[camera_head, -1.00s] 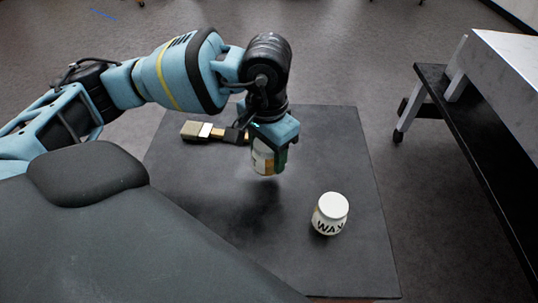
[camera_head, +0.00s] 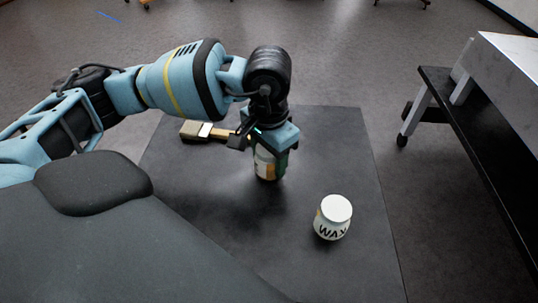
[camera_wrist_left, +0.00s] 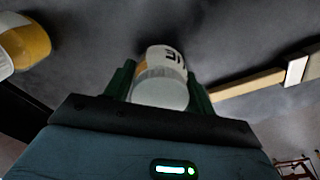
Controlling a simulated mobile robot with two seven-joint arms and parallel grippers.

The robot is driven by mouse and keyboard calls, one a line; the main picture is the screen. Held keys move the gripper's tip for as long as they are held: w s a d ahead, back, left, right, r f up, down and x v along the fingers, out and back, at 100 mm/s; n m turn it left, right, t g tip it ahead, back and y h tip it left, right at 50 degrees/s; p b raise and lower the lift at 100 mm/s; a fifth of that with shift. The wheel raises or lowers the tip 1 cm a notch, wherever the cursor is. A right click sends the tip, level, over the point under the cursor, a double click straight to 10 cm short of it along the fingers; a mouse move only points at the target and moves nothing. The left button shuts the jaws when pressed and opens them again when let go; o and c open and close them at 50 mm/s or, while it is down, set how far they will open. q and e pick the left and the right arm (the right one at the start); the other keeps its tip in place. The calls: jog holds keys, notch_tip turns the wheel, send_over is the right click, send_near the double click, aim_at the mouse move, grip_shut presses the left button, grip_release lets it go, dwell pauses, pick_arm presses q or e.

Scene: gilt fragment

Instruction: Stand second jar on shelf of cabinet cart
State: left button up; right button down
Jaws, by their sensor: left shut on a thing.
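My left gripper (camera_head: 269,157) points down over the dark mat and is shut on a white and yellow jar (camera_head: 266,169). In the left wrist view this jar (camera_wrist_left: 161,70) sits between the two green fingers, its pale lid towards the camera. I cannot tell whether its base touches the mat. A second white jar (camera_head: 333,217), marked WAX, stands upright on the mat, apart from the gripper. The cabinet cart (camera_head: 507,62) is at the right edge, partly cut off, with a dark shelf (camera_head: 470,120). My right gripper is not in view.
A flat brush (camera_head: 200,131) with a wooden handle lies on the mat (camera_head: 352,150), close behind and left of the held jar. The mat is clear between the two jars. Open grey floor separates the mat from the cart.

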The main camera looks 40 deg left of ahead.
pick_arm(q)
jog(key=shift+f, duration=0.2)
jog(key=o, duration=1.1)
jog(key=shift+r, duration=0.15)
notch_tip(320, 180, up, 12)
jog(key=shift+r, duration=0.1)
jog(key=shift+c, duration=0.7)
